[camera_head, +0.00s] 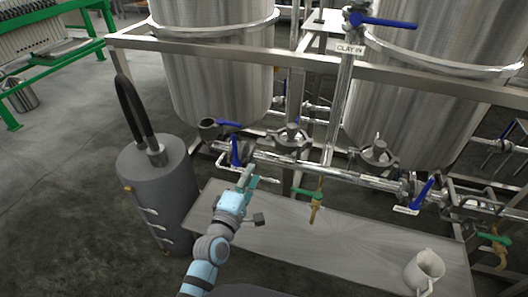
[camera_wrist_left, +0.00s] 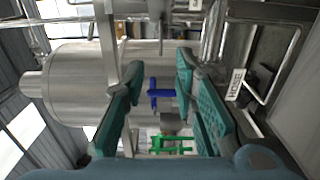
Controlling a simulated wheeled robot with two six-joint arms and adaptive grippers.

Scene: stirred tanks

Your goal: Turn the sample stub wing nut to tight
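My left gripper (camera_head: 249,177) is in front of the pipework below the left tank. In the left wrist view its two teal fingers (camera_wrist_left: 160,95) stand apart with nothing held between them. A clamp fitting with an upright knob (camera_head: 292,130) sits on the pipe behind and right of it, and a similar fitting (camera_head: 379,150) is further right. I cannot tell which fitting carries the sample stub wing nut, or how tight it is. A blue valve handle (camera_head: 235,150) is just behind the gripper; a blue handle (camera_wrist_left: 158,97) shows between the fingers in the wrist view. My right gripper is not in view.
A grey cylinder with a black hose (camera_head: 160,185) stands left of my arm. A low bench (camera_head: 350,250) lies below the pipes, with a steel jug (camera_head: 424,270) at its right end. A green-handled tap (camera_head: 315,200) hangs right of the gripper. Frame rails cross behind.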

